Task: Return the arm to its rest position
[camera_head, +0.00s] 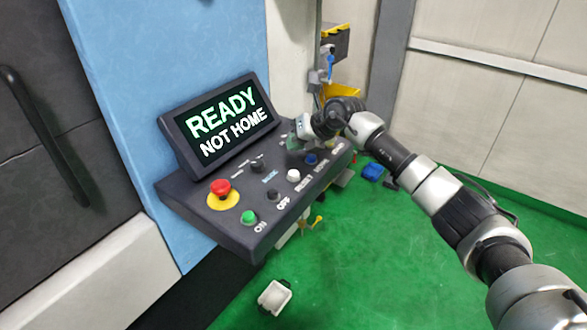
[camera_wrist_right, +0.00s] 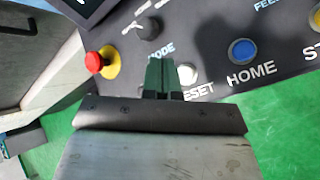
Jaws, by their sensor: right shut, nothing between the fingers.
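My right arm reaches in from the right in the head view. My right gripper (camera_head: 293,143) is over the far part of the control panel (camera_head: 217,226). In the right wrist view its fingers (camera_wrist_right: 163,76) are together with nothing between them, pointing at the panel near the white RESET button (camera_wrist_right: 187,73). The blue HOME button (camera_wrist_right: 242,50) is to the right of the fingers. I cannot tell whether the fingertips touch the panel. The screen (camera_head: 222,120) reads "READY NOT HOME". My left gripper is not in view.
The panel also has a red emergency stop (camera_head: 220,187), a green ON button (camera_head: 249,217) and black knobs. A blue machine wall (camera_head: 165,50) stands behind it. A white container (camera_head: 274,297) is on the green floor (camera_head: 400,270). Floor at right is mostly clear.

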